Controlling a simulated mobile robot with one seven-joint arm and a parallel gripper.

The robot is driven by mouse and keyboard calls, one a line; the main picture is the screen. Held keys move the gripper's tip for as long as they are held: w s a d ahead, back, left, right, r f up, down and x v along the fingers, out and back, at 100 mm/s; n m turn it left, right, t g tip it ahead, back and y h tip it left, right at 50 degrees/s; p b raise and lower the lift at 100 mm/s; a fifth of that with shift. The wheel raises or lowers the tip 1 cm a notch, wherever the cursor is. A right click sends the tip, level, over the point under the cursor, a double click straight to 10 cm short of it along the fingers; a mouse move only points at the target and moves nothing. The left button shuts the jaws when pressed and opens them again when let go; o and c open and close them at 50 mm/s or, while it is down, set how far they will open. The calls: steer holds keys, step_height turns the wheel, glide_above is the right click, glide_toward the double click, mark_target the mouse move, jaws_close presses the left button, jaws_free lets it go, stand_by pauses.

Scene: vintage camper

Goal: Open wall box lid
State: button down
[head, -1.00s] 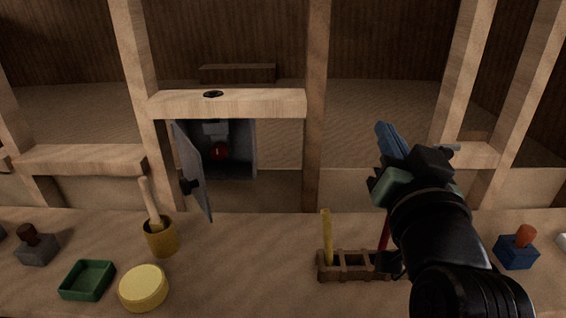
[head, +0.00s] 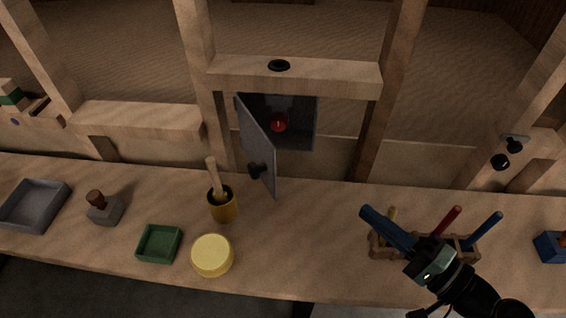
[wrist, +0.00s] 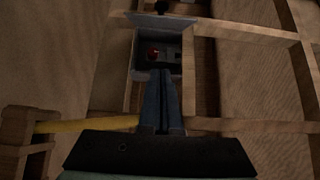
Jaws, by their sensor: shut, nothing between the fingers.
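The grey wall box (head: 299,137) sits under a wooden crossbar between two posts. Inside the box a red round part (head: 279,123) shows. In the wrist view the open box (wrist: 137,62) is ahead of my fingers, with the lid (wrist: 160,20) at its top edge. My gripper (head: 367,211) is shut and empty, with blue fingers, right of the box and apart from it. The fingers also show shut in the wrist view (wrist: 160,75).
A wooden rack (head: 385,249) with upright coloured handles lies by my gripper. On the counter (head: 310,225) stand a yellow cup with a pestle (head: 222,207), a yellow round tub (head: 212,256), a green tray (head: 158,244) and a grey tray (head: 35,205). Wooden posts frame the box.

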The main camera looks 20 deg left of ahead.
mark_target(275, 174)
steer(key=s+a+p+x, duration=0.1)
steer(key=s+p+x, duration=0.1)
steer(key=x, duration=1.5)
steer(key=shift+s+a+p, duration=0.35)
steer(key=shift+s+a, duration=0.15)
steer(key=shift+s, duration=0.15)
steer(key=shift+s+a+m+t+h+p, duration=0.3)
steer(key=shift+s+m+t+p, duration=0.1)
steer(key=shift+t, duration=0.1)
steer(key=shift+s+a+m+t+h+p, duration=0.25)
steer(key=shift+s+m+t+h, duration=0.05)
steer(key=shift+s+t, duration=0.2)
steer(key=s+a+m+t+h, duration=0.1)
steer(key=s+a+t, duration=0.1)
steer(key=s+a, duration=0.3)
steer(key=shift+s+a+m+h, duration=0.3)
steer(key=shift+a+m, duration=0.1)
steer(key=shift+a, duration=1)
steer(key=shift+d, duration=0.1)
